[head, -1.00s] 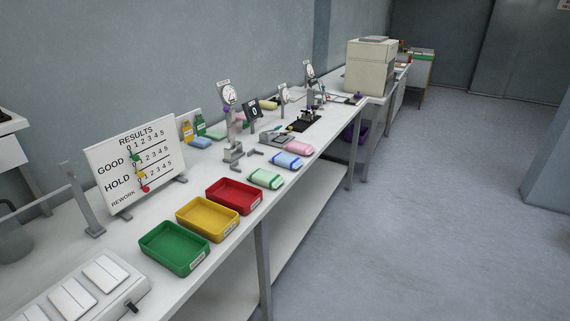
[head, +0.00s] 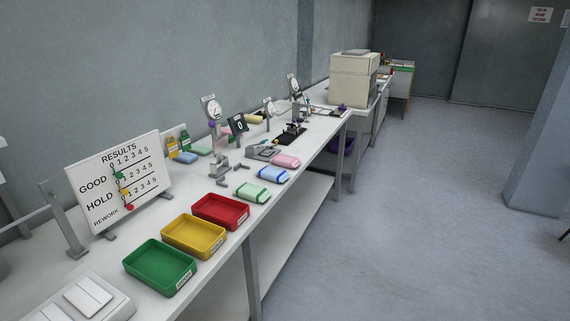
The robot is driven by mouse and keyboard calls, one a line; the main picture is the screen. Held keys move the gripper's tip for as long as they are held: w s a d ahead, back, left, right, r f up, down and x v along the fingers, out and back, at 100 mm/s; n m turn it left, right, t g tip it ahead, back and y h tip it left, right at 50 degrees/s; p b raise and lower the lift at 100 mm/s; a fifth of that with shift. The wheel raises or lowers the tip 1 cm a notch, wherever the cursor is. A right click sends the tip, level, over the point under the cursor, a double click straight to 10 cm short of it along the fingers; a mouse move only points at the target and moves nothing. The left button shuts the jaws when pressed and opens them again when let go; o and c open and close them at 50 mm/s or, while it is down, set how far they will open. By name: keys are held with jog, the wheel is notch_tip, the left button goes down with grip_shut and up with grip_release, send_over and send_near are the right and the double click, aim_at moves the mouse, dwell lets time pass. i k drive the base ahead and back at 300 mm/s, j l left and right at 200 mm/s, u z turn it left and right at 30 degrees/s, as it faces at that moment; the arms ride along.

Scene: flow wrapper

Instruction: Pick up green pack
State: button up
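The green pack (head: 252,193) is a small pale green pouch with darker green ends. It lies flat on the white bench (head: 216,274) near its front edge, in the head view. It is just beyond the red tray and in front of the blue pack (head: 273,174). A pink pack (head: 286,160) lies farther along the same row. Another light green item (head: 200,151) lies at the back near the bottles, partly hidden. My gripper is not in view.
Green (head: 160,267), yellow (head: 194,235) and red (head: 221,211) trays line the front of the bench. A results board (head: 118,180) stands behind them. A grey stand with a dial gauge (head: 211,107) rises behind the packs. The floor at right (head: 420,220) is clear.

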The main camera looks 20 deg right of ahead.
aim_at(252, 192)
jog(key=i+u, duration=0.1)
jog(key=u, duration=0.5)
jog(key=i+l+u, duration=0.3)
jog(key=l+u, duration=0.15)
jog(key=l, duration=0.15)
jog(key=i+l+u, duration=0.2)
jog(key=l, duration=0.15)
jog(key=l+u, duration=0.25)
jog(key=i+l, duration=0.1)
jog(key=l, duration=0.55)
jog(key=i+l, duration=0.1)
jog(key=l, duration=0.5)
jog(key=i+l+u, duration=0.1)
jog(key=l, duration=0.55)
